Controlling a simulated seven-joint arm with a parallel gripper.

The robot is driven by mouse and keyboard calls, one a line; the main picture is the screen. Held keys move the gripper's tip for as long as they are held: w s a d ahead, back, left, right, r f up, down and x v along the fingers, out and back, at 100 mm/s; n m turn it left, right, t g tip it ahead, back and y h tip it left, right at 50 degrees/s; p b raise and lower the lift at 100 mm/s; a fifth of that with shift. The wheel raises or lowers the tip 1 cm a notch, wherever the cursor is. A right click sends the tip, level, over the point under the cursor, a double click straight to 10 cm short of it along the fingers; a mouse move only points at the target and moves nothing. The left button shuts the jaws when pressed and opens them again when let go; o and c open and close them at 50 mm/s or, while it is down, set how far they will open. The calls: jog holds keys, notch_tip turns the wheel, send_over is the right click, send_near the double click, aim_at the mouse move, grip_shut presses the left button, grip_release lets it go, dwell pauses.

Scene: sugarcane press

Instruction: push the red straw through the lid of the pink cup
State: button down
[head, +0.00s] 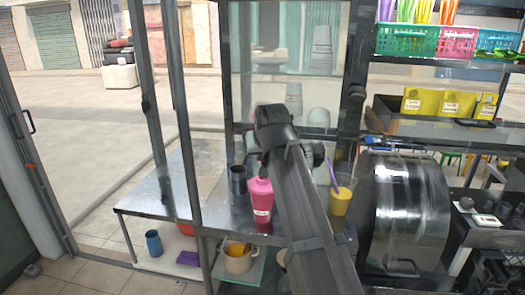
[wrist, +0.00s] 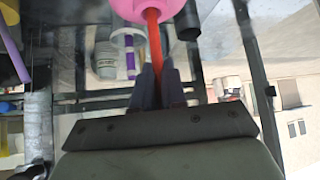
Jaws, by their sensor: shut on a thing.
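The pink cup (head: 260,208) stands upright on the metal counter in the head view, just left of my arm. It also shows at the top edge of the wrist view (wrist: 148,10). The red straw (wrist: 154,42) is in the wrist view, its far end meeting the pink of the cup. I cannot tell whether it only touches the lid or is inside it. My gripper (wrist: 157,85) is shut on the straw, which lies between its two fingers. In the head view my arm hides the fingers and most of the straw.
A dark metal tumbler (head: 238,186) stands close behind the pink cup on the left. A yellow cup (head: 341,202) with a purple straw stands right of my arm. A big shiny press drum (head: 405,210) is farther right. The counter's left part (head: 165,190) is clear.

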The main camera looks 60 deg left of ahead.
jog(key=shift+f, duration=2)
jog(key=c, duration=1.1)
grip_release()
notch_tip(320, 180, up, 7)
